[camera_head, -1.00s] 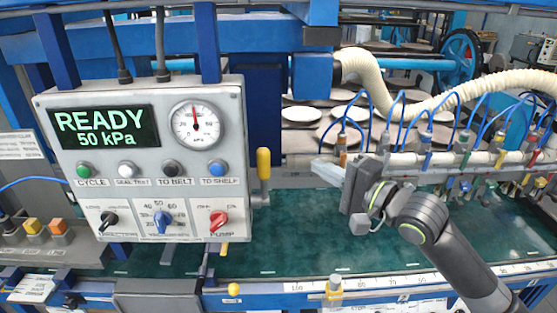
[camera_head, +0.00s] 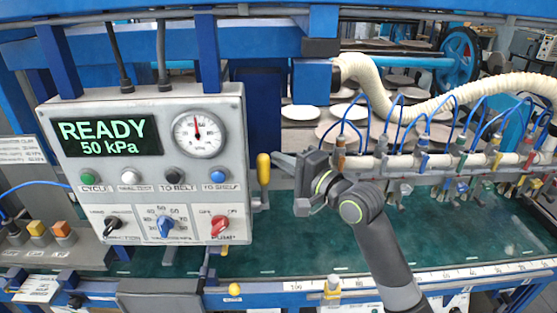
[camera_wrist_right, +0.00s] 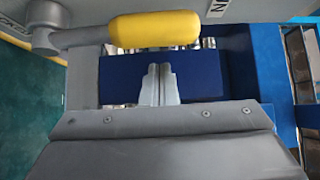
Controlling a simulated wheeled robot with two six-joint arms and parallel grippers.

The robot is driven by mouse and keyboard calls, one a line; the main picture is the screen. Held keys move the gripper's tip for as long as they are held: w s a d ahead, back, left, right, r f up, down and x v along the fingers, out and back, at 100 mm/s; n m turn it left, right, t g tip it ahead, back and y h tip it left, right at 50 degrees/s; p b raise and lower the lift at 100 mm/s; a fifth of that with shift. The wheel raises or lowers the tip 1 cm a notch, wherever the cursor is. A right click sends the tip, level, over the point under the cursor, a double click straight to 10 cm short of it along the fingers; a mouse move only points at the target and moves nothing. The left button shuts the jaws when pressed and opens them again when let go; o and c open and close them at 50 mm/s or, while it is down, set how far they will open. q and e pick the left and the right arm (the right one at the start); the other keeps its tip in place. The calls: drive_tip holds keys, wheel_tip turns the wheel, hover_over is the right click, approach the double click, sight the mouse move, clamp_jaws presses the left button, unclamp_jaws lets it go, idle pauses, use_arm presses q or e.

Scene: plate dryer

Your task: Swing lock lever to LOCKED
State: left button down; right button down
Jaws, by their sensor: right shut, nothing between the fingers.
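The lock lever has a yellow handle (camera_head: 263,168) on a grey arm at the right side of the control box, and it stands upright with the yellow end up. In the right wrist view the yellow handle (camera_wrist_right: 155,29) lies across the top, just beyond the fingertips. My right gripper (camera_head: 277,157) is shut and empty, its fingers pointing left close beside the handle. In the wrist view the gripper (camera_wrist_right: 159,72) shows its fingers together, with a small gap to the handle; whether they touch is hard to tell. My left gripper is not in view.
The control box (camera_head: 150,239) reads READY 50 kPa and has buttons, knobs and a gauge. To the right, a manifold (camera_head: 400,161) with blue hoses and a thick cream hose (camera_head: 372,84) run over the green surface (camera_head: 300,262). White plates (camera_head: 303,112) lie behind.

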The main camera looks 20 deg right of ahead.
drive_tip(key=shift+s+a, duration=0.7)
drive_tip(key=shift+s, duration=0.25)
drive_tip(key=shift+s+a+n+t+b, duration=0.1)
drive_tip(key=shift+s+n+t+b, duration=0.25)
drive_tip(key=shift+b, duration=0.15)
